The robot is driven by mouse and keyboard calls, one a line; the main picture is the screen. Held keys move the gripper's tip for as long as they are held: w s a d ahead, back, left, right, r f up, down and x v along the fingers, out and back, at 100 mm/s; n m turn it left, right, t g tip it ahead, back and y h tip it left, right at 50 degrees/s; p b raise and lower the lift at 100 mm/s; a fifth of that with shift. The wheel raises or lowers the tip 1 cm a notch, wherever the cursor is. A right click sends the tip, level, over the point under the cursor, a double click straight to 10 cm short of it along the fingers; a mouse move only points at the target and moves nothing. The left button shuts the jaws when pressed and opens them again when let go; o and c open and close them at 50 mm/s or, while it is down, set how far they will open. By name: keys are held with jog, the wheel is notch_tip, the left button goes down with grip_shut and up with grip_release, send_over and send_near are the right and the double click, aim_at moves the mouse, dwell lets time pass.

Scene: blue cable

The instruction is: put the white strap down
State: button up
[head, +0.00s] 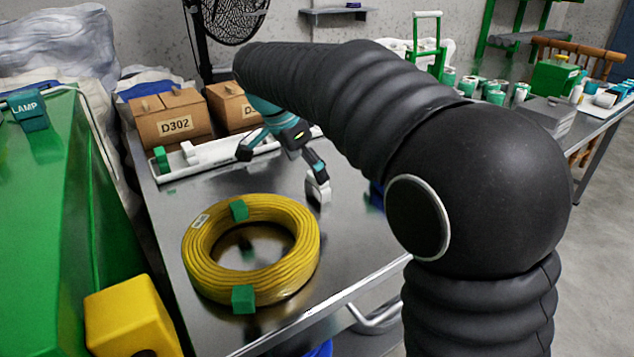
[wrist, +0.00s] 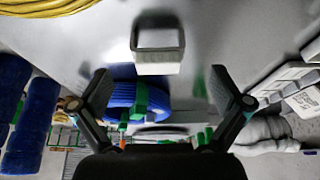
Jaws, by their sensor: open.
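A white strap (head: 318,190), a small squarish loop, stands on the steel table just below the right finger of my gripper (head: 281,162). In the wrist view the strap (wrist: 158,68) is ahead of and between the spread fingertips of my gripper (wrist: 159,78), with its open loop facing up the picture. The fingers are open and I see no grip on the strap. Contact with the right finger cannot be told from the head view. A blue cable coil (wrist: 121,95) with green ties shows behind the strap in the wrist view; my arm hides most of it in the head view.
A yellow cable coil (head: 200,258) with green straps lies on the steel table (head: 345,245). A white tray (head: 220,167) holds a green strap (head: 161,158) and another white strap (head: 190,152). Cardboard boxes (head: 170,122) stand behind it. Bare table surrounds the standing strap.

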aim_at(317, 185)
jog(key=shift+x, duration=2.6)
jog(key=shift+d+r, duration=0.1)
jog(key=shift+d, duration=0.05)
jog(key=c, duration=0.9)
jog(key=shift+c, duration=0.2)
jog(key=shift+r, duration=0.15)
